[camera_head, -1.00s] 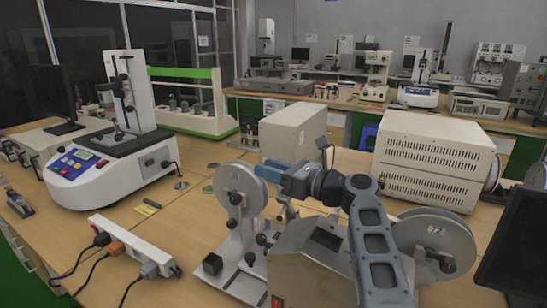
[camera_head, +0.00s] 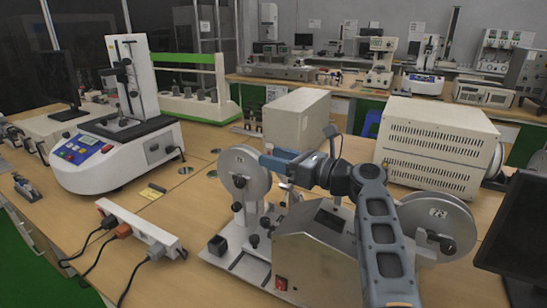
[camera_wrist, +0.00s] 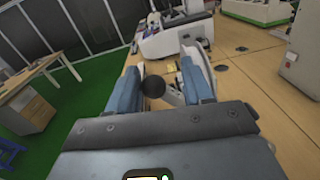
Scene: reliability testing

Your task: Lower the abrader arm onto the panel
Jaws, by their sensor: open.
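The abrader (camera_head: 315,262) is a metal-cased machine with a red switch and a light grey disc (camera_head: 244,172) at left. Another disc (camera_head: 437,226) is at right. My gripper (camera_head: 268,160) is just above and beside the left disc, fingers pointing left. In the wrist view, its blue fingers (camera_wrist: 161,90) are apart, with a round black knob (camera_wrist: 154,87) showing between them. I cannot tell whether either finger touches it. Pale disc edges show close to both fingers. My arm covers part of the abrader's middle. I cannot make out the panel or clearly separate the abrader arm.
A white power strip (camera_head: 143,232) with cables lies front left. A white tester (camera_head: 118,155) stands behind it at left. A beige vented box (camera_head: 436,148) is behind my arm, and a dark monitor (camera_head: 518,235) is at right. Some bare tabletop (camera_head: 185,210) lies left of the abrader.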

